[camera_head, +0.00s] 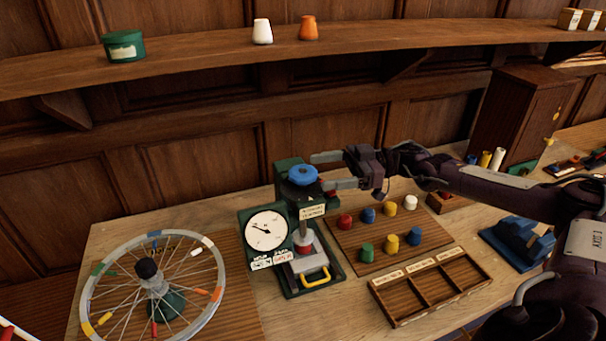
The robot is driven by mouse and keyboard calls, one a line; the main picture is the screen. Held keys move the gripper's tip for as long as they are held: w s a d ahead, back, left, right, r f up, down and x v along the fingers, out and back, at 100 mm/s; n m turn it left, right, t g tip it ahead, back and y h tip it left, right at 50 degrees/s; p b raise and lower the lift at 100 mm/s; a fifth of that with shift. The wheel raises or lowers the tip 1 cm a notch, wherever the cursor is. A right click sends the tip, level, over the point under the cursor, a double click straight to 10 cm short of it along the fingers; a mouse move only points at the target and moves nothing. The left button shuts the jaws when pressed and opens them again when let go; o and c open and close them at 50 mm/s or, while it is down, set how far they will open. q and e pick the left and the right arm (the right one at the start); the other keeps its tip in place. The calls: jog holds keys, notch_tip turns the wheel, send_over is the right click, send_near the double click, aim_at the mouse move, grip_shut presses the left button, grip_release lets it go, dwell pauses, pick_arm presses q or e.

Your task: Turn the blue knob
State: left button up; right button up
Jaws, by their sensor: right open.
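The blue knob (302,175) is a round cap on top of a green bench device (290,165) with a white dial (266,231) at its front left. My right gripper (320,171) comes in from the right at the height of the knob. Its two fingers are apart, one behind the knob and one in front of its right side. I cannot tell whether either finger touches the knob. My left gripper is not in view.
A spoked wheel (92,292) stands left of the device. A board with several coloured pegs (345,221) and an empty three-part wooden tray (396,318) lie to the right. A blue block (520,240) is further right. A shelf (200,59) runs above.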

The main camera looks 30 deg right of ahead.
aim_at(303, 171)
jog(key=x, duration=0.1)
jog(key=p+x, duration=0.1)
jog(key=x, duration=0.2)
jog(key=shift+a+r+p, duration=0.25)
jog(key=shift+r+p, duration=0.05)
jog(key=shift+p, duration=0.1)
jog(key=shift+w+a+f, duration=0.25)
jog(key=shift+w+a, duration=0.05)
jog(key=shift+a, duration=0.3)
